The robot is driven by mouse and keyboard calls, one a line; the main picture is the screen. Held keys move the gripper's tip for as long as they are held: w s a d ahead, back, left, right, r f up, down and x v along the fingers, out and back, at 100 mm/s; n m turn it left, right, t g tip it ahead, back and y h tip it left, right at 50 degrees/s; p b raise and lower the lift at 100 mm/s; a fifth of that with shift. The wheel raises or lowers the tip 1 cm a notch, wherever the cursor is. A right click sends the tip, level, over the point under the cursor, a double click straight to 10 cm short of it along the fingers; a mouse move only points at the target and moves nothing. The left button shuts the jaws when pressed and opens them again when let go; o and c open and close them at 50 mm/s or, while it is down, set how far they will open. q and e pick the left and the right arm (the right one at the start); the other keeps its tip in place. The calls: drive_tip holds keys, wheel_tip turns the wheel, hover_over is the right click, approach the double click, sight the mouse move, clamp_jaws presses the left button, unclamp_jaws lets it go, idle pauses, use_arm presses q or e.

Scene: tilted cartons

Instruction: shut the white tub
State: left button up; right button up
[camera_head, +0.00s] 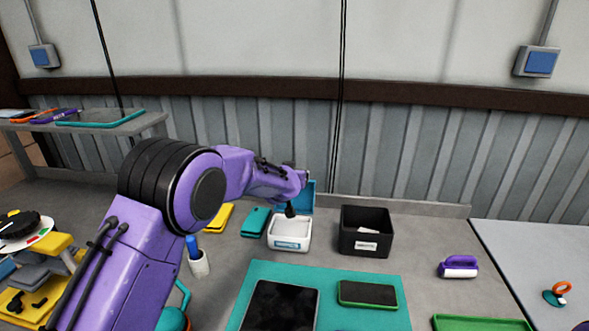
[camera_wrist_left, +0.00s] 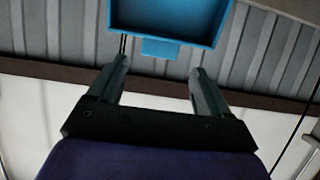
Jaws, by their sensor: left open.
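The white tub (camera_head: 290,244) stands on the grey worktop with a pale label on its front. Its blue lid (camera_head: 309,197) is raised at the back of the tub, partly hidden behind my left arm. In the left wrist view the lid (camera_wrist_left: 170,24) fills the top edge, with a small tab pointing toward the gripper. My left gripper (camera_head: 290,211) is over the tub, in front of the lid. In the wrist view its two fingers (camera_wrist_left: 160,66) are apart with nothing between them, and a gap shows between them and the lid. My right gripper is not in view.
A black open box (camera_head: 365,242) stands close to the right of the tub. A teal case (camera_head: 255,222) and a yellow one (camera_head: 219,217) lie to the left. A teal mat (camera_head: 335,316) with dark devices lies in front. A purple-handled item (camera_head: 459,267) sits farther right.

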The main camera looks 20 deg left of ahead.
use_arm(q)
drive_tip(key=p+x, duration=0.1)
drive_tip(key=x, duration=0.3)
drive_tip(key=shift+w+f, duration=0.15)
drive_tip(key=shift+w, duration=0.15)
drive_tip(key=shift+s, duration=0.1)
